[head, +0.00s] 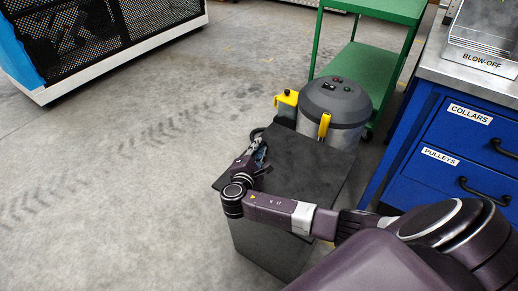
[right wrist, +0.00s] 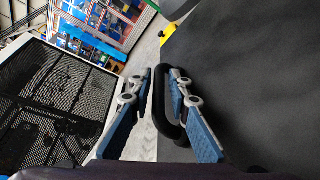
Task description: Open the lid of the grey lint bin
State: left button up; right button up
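The grey lint bin (head: 268,246) stands on the floor in the middle of the head view. Its flat dark lid (head: 310,170) lies over the top and looks shut; it also fills the right of the right wrist view (right wrist: 255,85). A black loop handle (right wrist: 161,98) sits at the lid's edge. My right gripper (head: 260,154) is at the lid's left edge. In the right wrist view its two blue-padded fingers (right wrist: 166,90) are apart, with the handle's bar between them and a gap beside it. My left gripper is not in view.
A grey and yellow vacuum (head: 336,104) stands just behind the bin. A green cart (head: 366,70) is behind it. A blue drawer cabinet (head: 450,150) is close on the right. A mesh-sided machine (head: 100,35) stands at the far left. The floor left of the bin is clear.

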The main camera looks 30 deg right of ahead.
grip_shut()
dwell(0.4)
